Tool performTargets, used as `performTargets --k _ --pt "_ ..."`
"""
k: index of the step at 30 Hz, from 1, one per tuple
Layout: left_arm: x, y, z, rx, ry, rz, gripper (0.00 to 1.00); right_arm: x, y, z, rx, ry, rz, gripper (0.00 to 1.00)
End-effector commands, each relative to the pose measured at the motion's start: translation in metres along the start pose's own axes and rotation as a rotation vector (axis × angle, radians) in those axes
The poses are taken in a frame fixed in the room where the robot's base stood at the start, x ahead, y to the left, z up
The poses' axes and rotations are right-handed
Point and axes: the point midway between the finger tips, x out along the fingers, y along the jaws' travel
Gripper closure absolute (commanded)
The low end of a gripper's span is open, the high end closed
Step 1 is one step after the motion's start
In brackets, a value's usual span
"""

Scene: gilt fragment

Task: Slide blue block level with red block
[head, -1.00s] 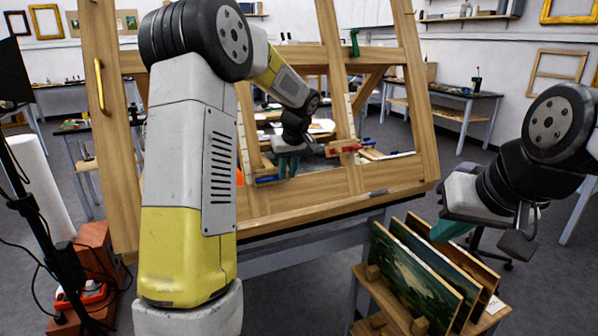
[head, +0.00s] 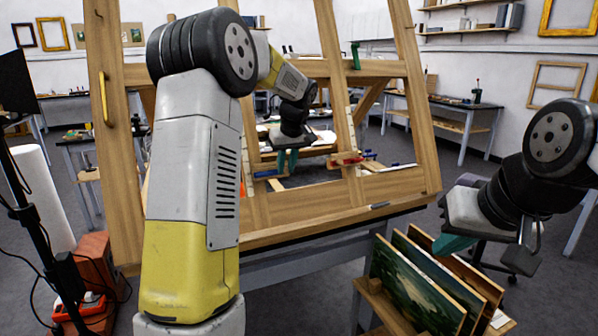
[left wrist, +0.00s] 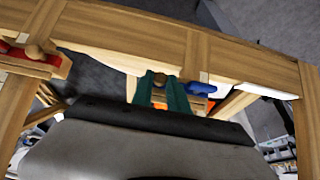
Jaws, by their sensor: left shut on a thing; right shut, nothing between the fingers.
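The easel (head: 330,190) stands ahead with two upright rails. The blue block (head: 265,174) is on its left rail, partly hidden by my left gripper; it also shows in the left wrist view (left wrist: 203,88). My left gripper (head: 287,160) is shut on the blue block's wooden knob, which shows between the teal fingers (left wrist: 162,92) in the left wrist view. The red block (head: 345,159) is on the right rail, with its own wooden knob; it shows at the left of the left wrist view (left wrist: 38,62). I cannot tell whether the blocks are exactly level. My right gripper (head: 455,244) is shut and empty.
A rack of painted panels (head: 420,285) stands below my right gripper. A tripod stand (head: 45,210) and an orange-brown case (head: 95,285) are at the left. Workbenches line the back. My left arm hides part of the easel.

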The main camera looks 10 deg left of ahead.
Motion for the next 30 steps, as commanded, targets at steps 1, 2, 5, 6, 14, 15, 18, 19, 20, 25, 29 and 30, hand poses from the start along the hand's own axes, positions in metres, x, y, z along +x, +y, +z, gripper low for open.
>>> performTargets --k 1,2,5,6,14,15,18,19,20,25,29,30 --pt "0.0 0.0 0.001 0.001 -0.001 0.0 1.0 0.0 0.0 0.0 0.0 0.0 0.0 1.0" --pt "0.001 0.0 0.001 0.001 -0.001 0.0 1.0 0.0 0.0 0.0 0.0 0.0 0.0 1.0" --pt "0.001 0.0 0.001 0.001 -0.002 0.0 0.65 0.0 0.0 0.0 0.0 0.0 0.0 1.0" --pt "0.001 0.0 0.001 0.001 -0.002 0.0 0.59 0.0 0.0 0.0 0.0 0.0 0.0 1.0" --pt "0.001 0.0 0.001 0.001 -0.002 -0.001 0.59 0.0 0.0 0.0 0.0 0.0 0.0 1.0" --pt "0.0 0.0 0.001 0.001 -0.002 -0.001 0.59 0.0 0.0 0.0 0.0 0.0 0.0 1.0" --pt "-0.008 0.001 0.001 0.001 -0.001 0.0 0.59 0.0 0.0 0.0 0.0 0.0 0.0 1.0" --pt "-0.012 0.001 0.001 0.001 0.0 0.001 0.59 0.0 0.0 0.0 0.0 0.0 0.0 1.0" --pt "-0.016 0.001 0.001 0.001 0.0 0.002 0.59 0.0 0.0 0.0 0.0 0.0 0.0 1.0" --pt "-0.046 0.001 0.001 0.001 0.0 0.002 0.59 0.0 0.0 0.0 0.0 0.0 0.0 1.0" --pt "-0.065 0.001 0.0 0.0 0.0 0.001 0.59 0.0 0.0 0.0 0.0 0.0 0.0 1.0" --pt "-0.069 0.001 0.001 0.0 -0.001 0.0 0.59 0.0 0.0 0.0 0.0 0.0 0.0 1.0"
